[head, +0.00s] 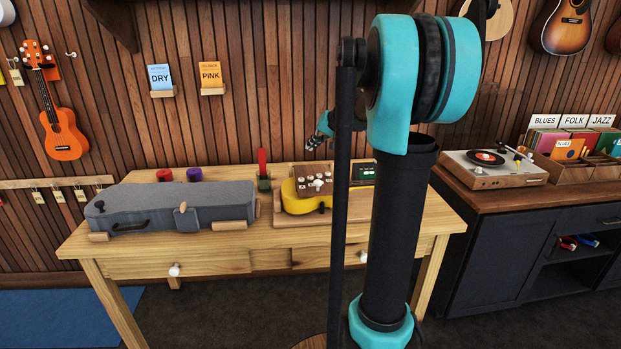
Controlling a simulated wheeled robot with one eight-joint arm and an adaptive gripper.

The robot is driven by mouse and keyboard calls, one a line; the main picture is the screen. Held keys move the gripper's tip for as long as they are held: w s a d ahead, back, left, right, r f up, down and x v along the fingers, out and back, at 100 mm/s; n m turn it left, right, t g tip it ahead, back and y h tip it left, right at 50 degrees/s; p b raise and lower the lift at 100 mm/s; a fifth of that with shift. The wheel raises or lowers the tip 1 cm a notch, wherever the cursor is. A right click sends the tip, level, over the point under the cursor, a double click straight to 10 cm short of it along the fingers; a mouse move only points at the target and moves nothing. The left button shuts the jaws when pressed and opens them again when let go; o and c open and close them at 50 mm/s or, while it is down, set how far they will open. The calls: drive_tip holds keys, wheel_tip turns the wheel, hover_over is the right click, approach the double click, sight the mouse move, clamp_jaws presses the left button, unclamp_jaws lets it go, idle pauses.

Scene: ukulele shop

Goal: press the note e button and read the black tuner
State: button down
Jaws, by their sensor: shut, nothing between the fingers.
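A brown box with several round white buttons (317,181) stands at the right part of the wooden table, over or just behind a yellow body (291,203). The letters on the buttons are too small to read, so I cannot tell which is note e. A black device with a small green display (362,173), likely the black tuner, stands right of the box, partly hidden by my arm; its reading is not legible. My gripper (311,143) is shut and empty, small in view, above and behind the button box and apart from it.
A grey instrument case (172,208) lies on the left of the table (210,242). A red upright item (262,166) stands left of the button box. A record player (490,168) is on the right counter. My arm blocks the table's right part.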

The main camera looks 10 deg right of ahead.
sight(312, 178)
drive_tip(key=shift+f, duration=4.4)
drive_tip(key=shift+f, duration=0.1)
drive_tip(key=shift+f, duration=0.3)
drive_tip(key=shift+f, duration=0.55)
drive_tip(key=shift+r, duration=0.95)
drive_tip(key=shift+r, duration=0.1)
drive_tip(key=shift+r, duration=2.45)
